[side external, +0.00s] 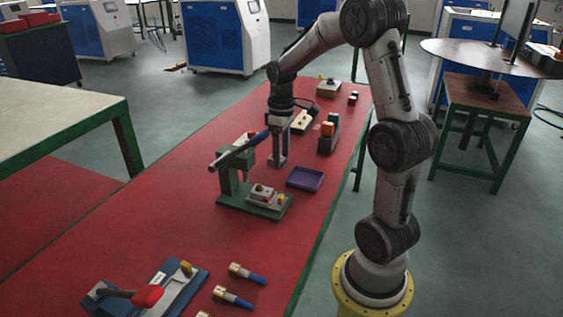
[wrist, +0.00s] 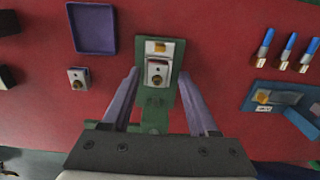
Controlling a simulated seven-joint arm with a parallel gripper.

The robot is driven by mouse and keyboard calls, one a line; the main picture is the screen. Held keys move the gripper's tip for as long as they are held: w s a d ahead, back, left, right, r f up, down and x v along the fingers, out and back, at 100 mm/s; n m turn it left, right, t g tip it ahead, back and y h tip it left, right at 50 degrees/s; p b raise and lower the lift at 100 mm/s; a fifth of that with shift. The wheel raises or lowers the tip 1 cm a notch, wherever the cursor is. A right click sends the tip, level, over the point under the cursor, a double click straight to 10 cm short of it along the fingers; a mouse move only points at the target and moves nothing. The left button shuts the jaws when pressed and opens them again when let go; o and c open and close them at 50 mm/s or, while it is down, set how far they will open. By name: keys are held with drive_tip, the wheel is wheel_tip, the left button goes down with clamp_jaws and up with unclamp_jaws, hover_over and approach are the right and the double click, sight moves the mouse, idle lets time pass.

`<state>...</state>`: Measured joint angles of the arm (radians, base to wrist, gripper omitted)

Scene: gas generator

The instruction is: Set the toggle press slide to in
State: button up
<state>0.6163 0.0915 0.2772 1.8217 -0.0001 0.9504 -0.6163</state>
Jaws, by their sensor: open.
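The green toggle press (side external: 234,185) stands on the red table, with a long lever (side external: 240,150) ending in a blue grip. On its base sits the slide (side external: 262,194), a light grey block with a brass knob. In the wrist view, the slide (wrist: 158,68) lies on the green base (wrist: 155,104), its knob towards me and a yellowish block (wrist: 160,46) beyond it. My gripper (side external: 278,162) points down above the table beside the press. In the wrist view, my gripper (wrist: 158,76) is open and empty, with its fingers appearing on either side of the slide. Contact cannot be told.
A purple tray (side external: 305,179) lies right of the press. A blue fixture (side external: 175,286) with a red-ended handle and several blue-ended brass pieces (side external: 232,297) are at the near end. A block with an orange top (side external: 328,130) stands farther back. Bare table lies between.

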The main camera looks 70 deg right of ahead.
sight(282, 196)
wheel_tip(282, 196, down, 14)
drive_tip(key=shift+s+f, duration=0.15)
idle(0.6)
clamp_jaws()
idle(1.3)
